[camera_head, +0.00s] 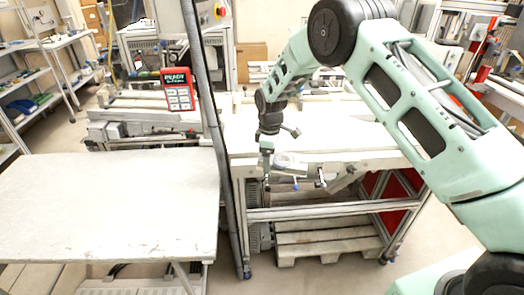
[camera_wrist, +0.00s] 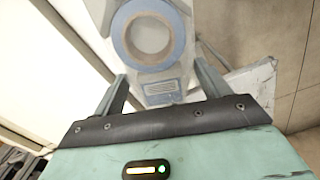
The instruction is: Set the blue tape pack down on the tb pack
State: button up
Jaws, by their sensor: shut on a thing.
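The blue tape pack (camera_wrist: 122,40) fills the upper middle of the wrist view. It is a clear bag with a ring of blue tape and a small printed label at its near end. My gripper (camera_wrist: 161,72) has one finger on each side of the bag and is shut on it. In the head view my gripper (camera_head: 293,172) hangs at the front edge of the right-hand table, and the pack (camera_head: 286,159) shows as a small pale shape there. I cannot make out a tb pack in either view.
A bare pale table (camera_head: 100,205) stands at the left. The right-hand table (camera_head: 345,140) has a light top, with a wooden pallet (camera_head: 325,238) beneath. A dark upright post (camera_head: 213,130) stands between them. A red handheld panel (camera_head: 179,90) is behind.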

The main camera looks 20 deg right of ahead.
jog(key=s+d+f+m, duration=0.2)
jog(key=s+d+m, duration=0.3)
jog(key=s, duration=0.5)
jog(key=s+d+f+m, duration=0.2)
jog(key=s+d+m, duration=0.3)
jog(key=s, duration=0.5)
jog(key=shift+s+d+m, duration=0.35)
jog(key=shift+d+m, duration=0.05)
jog(key=shift+m, duration=0.8)
jog(key=shift+f, duration=0.1)
